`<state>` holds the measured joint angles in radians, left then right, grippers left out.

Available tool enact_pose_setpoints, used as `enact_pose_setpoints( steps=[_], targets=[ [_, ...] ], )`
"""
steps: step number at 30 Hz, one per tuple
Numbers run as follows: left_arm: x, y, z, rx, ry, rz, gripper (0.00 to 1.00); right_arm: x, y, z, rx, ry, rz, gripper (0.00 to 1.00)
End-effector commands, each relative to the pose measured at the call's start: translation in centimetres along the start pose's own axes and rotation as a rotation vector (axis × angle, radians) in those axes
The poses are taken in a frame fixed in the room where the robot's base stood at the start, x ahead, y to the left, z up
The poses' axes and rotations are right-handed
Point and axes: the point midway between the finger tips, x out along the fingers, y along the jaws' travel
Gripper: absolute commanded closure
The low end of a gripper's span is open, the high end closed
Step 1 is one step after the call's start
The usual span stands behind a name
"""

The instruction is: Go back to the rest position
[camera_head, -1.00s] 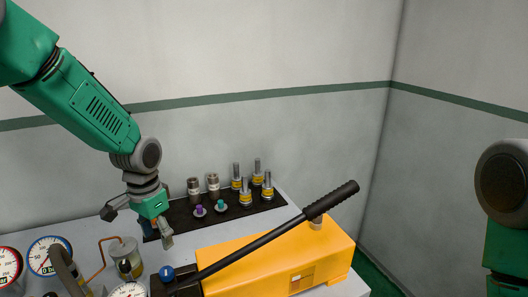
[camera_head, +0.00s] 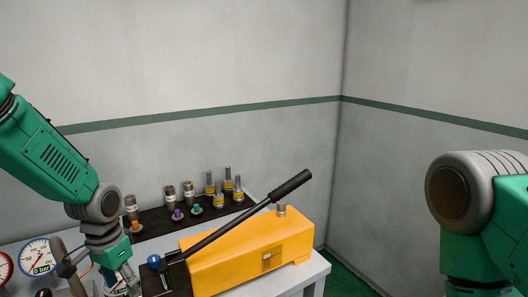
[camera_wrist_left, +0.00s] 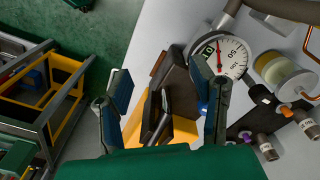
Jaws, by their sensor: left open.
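My left gripper (camera_head: 120,282) is low at the left in the head view, just left of the yellow hand pump (camera_head: 250,250). In the left wrist view its two fingers (camera_wrist_left: 165,95) stand wide apart with nothing held between them. Part of the pump shows behind and below the gap. My right arm (camera_head: 475,215) shows at the right edge of the head view, but its gripper is out of frame.
A black tray (camera_head: 160,223) holds several metal fittings and small coloured plugs behind the pump. The pump's black lever (camera_head: 240,222) slants up to the right. Gauges (camera_head: 38,256) stand at the left. A yellow-grey frame (camera_wrist_left: 50,90) stands beyond the table edge.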

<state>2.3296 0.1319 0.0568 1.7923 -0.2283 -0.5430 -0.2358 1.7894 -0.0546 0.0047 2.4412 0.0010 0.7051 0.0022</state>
Motion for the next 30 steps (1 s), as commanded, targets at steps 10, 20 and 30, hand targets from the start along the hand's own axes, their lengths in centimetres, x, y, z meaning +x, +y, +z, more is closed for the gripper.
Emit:
enact_pose_setpoints(
  steps=[10, 20, 30],
  targets=[
    [10.1, 3.1, 3.9, -0.051, 0.007, 0.022, 0.49, 3.5, 0.0, 0.1, 0.000, 0.001, 0.000, 0.60],
    [27.4, 9.1, 15.1, -0.193, 0.010, 0.033, 0.49, 10.7, -0.1, 0.6, 0.000, 0.000, 0.000, 0.60],
    [35.1, 12.7, 26.3, -0.316, 0.037, -0.024, 0.49, 15.9, -0.1, 0.8, 0.000, 0.000, 0.000, 0.60]
  ],
)
